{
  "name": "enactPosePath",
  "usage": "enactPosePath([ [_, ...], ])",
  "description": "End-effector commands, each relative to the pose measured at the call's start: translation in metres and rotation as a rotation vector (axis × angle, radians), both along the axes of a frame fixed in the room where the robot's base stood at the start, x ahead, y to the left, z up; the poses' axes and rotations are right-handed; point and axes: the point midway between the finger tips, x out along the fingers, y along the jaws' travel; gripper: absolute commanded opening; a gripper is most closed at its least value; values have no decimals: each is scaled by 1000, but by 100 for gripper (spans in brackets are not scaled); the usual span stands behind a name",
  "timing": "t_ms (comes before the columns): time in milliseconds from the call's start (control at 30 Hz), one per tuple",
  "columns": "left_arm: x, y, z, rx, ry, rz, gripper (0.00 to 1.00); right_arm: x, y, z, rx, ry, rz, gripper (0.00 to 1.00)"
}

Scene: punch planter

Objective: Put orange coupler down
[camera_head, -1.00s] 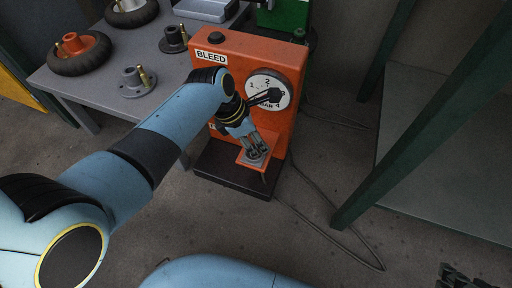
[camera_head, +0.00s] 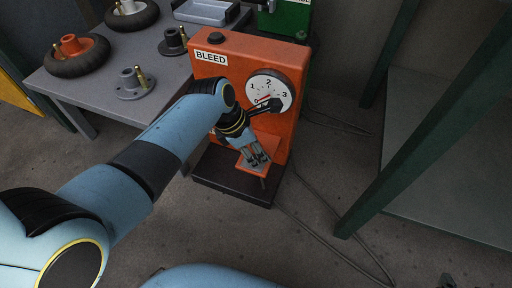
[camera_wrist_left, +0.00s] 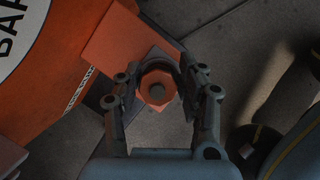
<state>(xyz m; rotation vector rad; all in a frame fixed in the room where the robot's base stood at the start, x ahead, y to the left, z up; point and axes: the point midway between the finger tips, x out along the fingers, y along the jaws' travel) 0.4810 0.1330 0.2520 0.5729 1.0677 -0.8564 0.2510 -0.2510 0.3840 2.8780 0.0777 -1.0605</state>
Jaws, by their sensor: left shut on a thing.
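The orange coupler (camera_wrist_left: 157,87) is a small hex-shaped piece with a grey centre, seen from above in the left wrist view. My left gripper (camera_wrist_left: 160,74) has its two fingers closed around it. In the head view my left gripper (camera_head: 258,160) is low in front of the orange machine (camera_head: 215,85), over its small orange shelf (camera_head: 252,169). The fingers hide the coupler there. I cannot tell whether the coupler touches the shelf.
A grey table (camera_head: 85,92) at left holds wheels and hubs. A cable (camera_head: 345,240) lies on the floor. A dark green post (camera_head: 425,125) stands at right.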

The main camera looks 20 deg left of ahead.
Motion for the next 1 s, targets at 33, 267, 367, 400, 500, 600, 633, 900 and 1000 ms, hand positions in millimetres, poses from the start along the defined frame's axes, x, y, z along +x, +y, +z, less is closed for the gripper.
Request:
enactPosePath([
  [33,-5,2,-11,7,9,1,0,-1,0,-3,0,3,0,40],
  [267,-5,3,-17,12,9,1,0,-1,0,-4,0,-2,0,40],
  [367,-6,4,-17,14,10,0,55,-2,0,-4,-1,-2,1,40],
  [400,-6,4,-18,14,12,-1,61,-2,0,-4,-1,-2,1,40],
  [500,-7,5,-18,15,13,-1,61,-1,0,-4,-1,-2,1,40],
  [600,-8,5,-17,14,15,-1,61,-1,0,-4,-1,-3,1,40],
  [633,-8,5,-17,14,15,-1,61,-1,0,-4,-1,-3,1,40],
  [900,-7,3,-8,11,14,-1,61,-2,0,-2,0,4,0,40],
  [1000,-6,4,4,10,10,0,61,1,0,3,-1,28,-2,40],
])
